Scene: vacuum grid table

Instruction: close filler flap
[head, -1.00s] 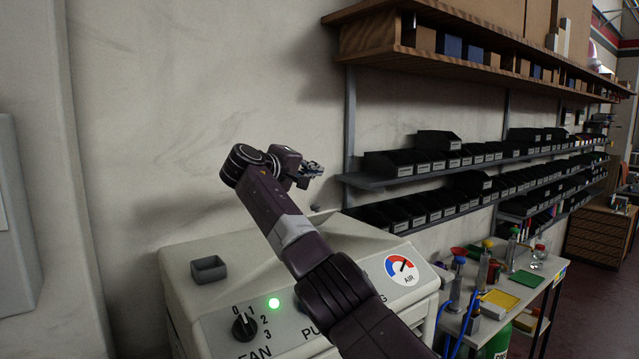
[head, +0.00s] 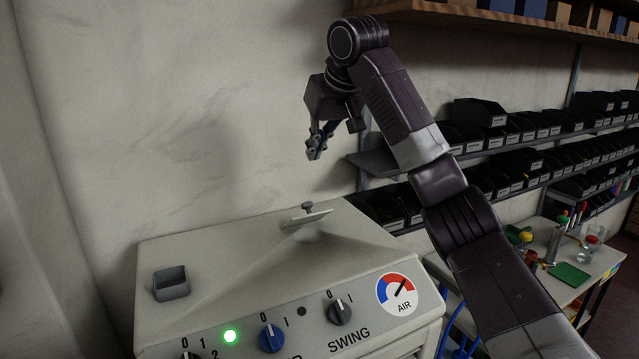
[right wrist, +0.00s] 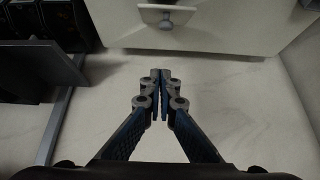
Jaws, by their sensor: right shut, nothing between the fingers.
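The filler flap (head: 318,216) is a small pale plate with a dark knob (head: 307,207), on top of the beige machine (head: 220,245) near its back edge. It looks raised at an angle, with a shadow on the top in front of it. My left gripper is not in view.
A small grey open box (head: 171,284) stands on the machine's top left. The front panel has knobs, a green light (head: 230,336) and an AIR gauge (head: 397,294). The wall is close behind. Shelves of black bins (head: 480,112) are at the right, behind my arm.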

